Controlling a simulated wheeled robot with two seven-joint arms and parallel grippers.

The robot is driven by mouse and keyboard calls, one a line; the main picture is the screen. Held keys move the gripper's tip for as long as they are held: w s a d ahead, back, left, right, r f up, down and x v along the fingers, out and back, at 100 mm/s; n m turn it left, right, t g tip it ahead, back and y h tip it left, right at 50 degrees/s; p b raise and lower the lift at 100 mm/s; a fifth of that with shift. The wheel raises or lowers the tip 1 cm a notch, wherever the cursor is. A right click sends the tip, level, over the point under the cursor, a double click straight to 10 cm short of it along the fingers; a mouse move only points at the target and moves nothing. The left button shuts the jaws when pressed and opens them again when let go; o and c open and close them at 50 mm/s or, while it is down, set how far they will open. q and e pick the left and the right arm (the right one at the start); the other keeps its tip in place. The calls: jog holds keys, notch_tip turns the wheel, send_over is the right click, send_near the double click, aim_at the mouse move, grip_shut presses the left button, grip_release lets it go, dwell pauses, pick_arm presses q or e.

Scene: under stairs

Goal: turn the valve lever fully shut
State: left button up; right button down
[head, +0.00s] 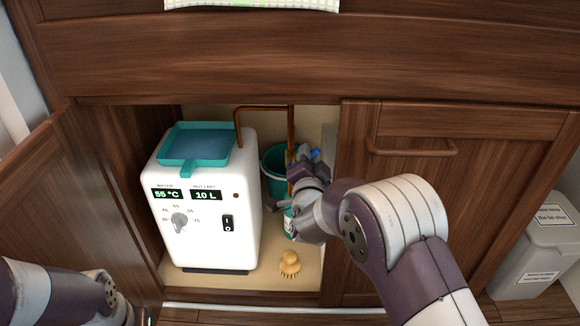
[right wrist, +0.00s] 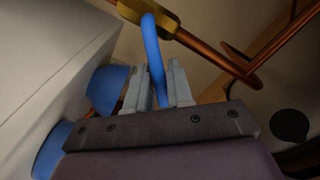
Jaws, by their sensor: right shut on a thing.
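The valve lever is a blue bar (right wrist: 152,50) in the right wrist view. It comes down from a brass valve body (right wrist: 185,32) on a copper pipe and stands at an angle to that pipe. My right gripper (right wrist: 158,82) has its two grey fingers on either side of the bar, shut on it. In the head view my right gripper (head: 303,168) reaches into the cupboard at the copper pipe (head: 291,122), right of the white water heater (head: 205,215). The gripper hides most of the valve there. My left arm shows at the lower left; its gripper is out of frame.
A teal tray (head: 195,147) lies on the heater. A teal bucket (head: 271,162) stands behind the gripper, and a wooden brush (head: 289,264) is on the cupboard floor. The open door (head: 75,200) is left, the closed door (head: 400,220) right. A grey bin (head: 535,255) stands far right.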

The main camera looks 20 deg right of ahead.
jog(key=shift+d, duration=0.1)
jog(key=f+m, duration=0.1)
jog(key=m, duration=0.2)
jog(key=f+m+b, duration=0.1)
jog(key=f+m, duration=0.1)
jog(key=m, duration=0.2)
jog(key=d+f+m+b, duration=0.1)
jog(key=f+m, duration=0.1)
jog(key=m, duration=0.1)
jog(key=shift+s, duration=0.3)
jog(key=shift+c, duration=0.4)
grip_release()
jog(key=shift+f, duration=0.15)
